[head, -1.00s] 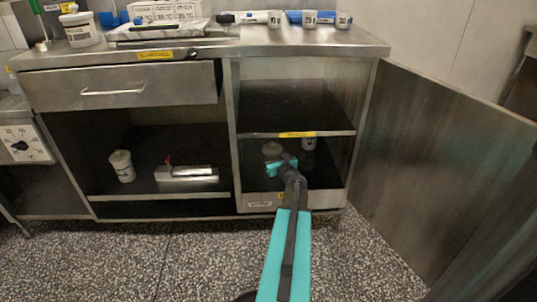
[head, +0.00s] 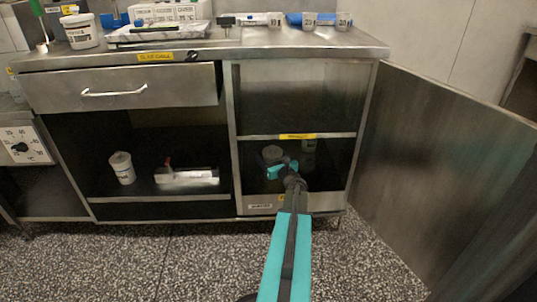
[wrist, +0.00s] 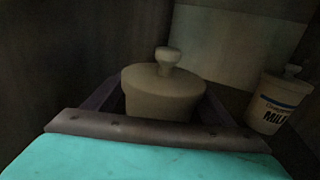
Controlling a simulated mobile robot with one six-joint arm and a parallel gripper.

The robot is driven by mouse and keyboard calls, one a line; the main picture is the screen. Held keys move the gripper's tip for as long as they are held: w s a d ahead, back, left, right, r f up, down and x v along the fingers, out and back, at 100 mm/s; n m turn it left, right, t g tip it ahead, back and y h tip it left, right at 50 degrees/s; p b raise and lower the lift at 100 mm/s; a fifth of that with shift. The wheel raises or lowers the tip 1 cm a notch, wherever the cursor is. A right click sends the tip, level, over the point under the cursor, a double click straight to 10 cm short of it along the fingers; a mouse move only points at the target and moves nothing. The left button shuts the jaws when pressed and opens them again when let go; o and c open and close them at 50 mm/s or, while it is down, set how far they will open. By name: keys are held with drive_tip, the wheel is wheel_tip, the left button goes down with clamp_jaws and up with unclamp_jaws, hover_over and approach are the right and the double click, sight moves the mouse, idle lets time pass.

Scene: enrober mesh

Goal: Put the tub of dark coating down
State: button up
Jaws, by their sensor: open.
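A lidded tub with a round knob (wrist: 163,93) stands upright between the fingers of my gripper (wrist: 160,108) in the wrist view. Its label is out of sight. The fingers are open, one on each side of the tub; I cannot tell whether either touches it. In the head view the tub (head: 272,153) is inside the lower right compartment of the steel cabinet, just beyond my gripper (head: 281,171). The tub's base is hidden by my gripper.
A second lidded tub, labelled MILK (wrist: 275,103), stands to the right; it also shows in the head view (head: 309,145). A shelf (head: 297,136) lies above. The cabinet door (head: 430,160) is swung open at right. A white tub (head: 122,168) stands in the left compartment.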

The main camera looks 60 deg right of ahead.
drive_tip(key=shift+r, duration=0.15)
drive_tip(key=shift+s+a+p, duration=0.3)
drive_tip(key=shift+s+a, duration=0.05)
drive_tip(key=shift+s, duration=0.15)
drive_tip(key=p+v, duration=0.3)
drive_tip(key=v, duration=0.7)
drive_tip(key=shift+s+a, duration=0.2)
drive_tip(key=shift+s, duration=0.15)
drive_tip(key=shift+s, duration=0.1)
